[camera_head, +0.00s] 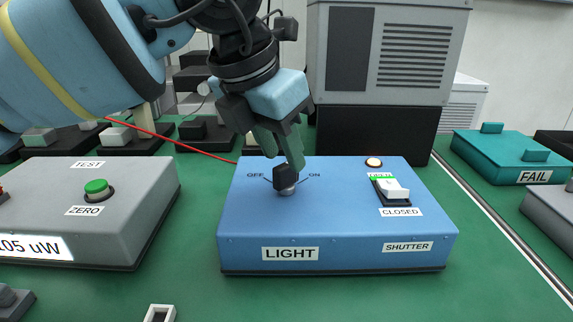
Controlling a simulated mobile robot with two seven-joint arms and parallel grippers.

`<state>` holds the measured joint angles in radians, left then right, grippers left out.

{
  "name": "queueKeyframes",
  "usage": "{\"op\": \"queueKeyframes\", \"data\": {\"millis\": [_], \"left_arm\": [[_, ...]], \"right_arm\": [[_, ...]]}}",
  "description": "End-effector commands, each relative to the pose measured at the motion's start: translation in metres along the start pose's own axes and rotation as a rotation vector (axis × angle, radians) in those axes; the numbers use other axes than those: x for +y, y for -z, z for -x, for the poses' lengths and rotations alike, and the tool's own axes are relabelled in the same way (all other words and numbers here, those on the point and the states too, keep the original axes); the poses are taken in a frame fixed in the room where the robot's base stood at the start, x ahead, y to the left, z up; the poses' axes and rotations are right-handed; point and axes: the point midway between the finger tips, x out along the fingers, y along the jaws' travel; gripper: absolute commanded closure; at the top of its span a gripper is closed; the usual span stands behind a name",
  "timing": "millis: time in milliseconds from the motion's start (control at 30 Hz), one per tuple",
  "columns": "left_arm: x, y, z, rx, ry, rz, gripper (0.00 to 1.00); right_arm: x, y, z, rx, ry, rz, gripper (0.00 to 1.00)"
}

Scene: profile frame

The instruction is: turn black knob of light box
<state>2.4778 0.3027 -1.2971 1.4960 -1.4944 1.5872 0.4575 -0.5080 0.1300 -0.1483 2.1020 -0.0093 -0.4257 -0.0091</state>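The blue light box (330,225) stands on the green table, with a "LIGHT" label on its front. Its black knob (285,178) sits on the top face between the "OFF" and "ON" marks and leans toward the "OFF" side. My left gripper (284,160) comes down from above, with its green fingertips right at the top of the knob. One finger lies beside or behind the knob. I cannot tell whether the fingers touch it or how far apart they are. My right gripper is not in view.
The light box also carries a white shutter switch (392,189) on its right. A grey box with a green button (97,188) stands to the left. A teal "FAIL" tray (510,157) is at the right. A tall grey cabinet (388,55) stands behind, and a red wire (180,143) runs behind the box.

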Motion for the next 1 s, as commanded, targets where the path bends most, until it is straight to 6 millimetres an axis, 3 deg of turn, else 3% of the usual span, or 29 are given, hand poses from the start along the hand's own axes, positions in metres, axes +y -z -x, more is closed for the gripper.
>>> {"op": "queueKeyframes", "data": {"millis": [233,600,867,1000], "left_arm": [[0.0,0.0,-0.03,0.001,0.001,0.0,0.65],[0.0,0.0,-0.035,-0.001,0.0,0.0,0.65],[0.0,0.0,-0.035,-0.001,0.0,0.0,0.97],[0.0,0.0,-0.035,-0.001,0.0,0.001,1.0]], "right_arm": [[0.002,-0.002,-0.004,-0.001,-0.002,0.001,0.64],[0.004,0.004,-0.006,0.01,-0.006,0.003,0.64],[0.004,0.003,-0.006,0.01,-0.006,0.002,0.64],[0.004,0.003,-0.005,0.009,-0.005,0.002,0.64]]}}
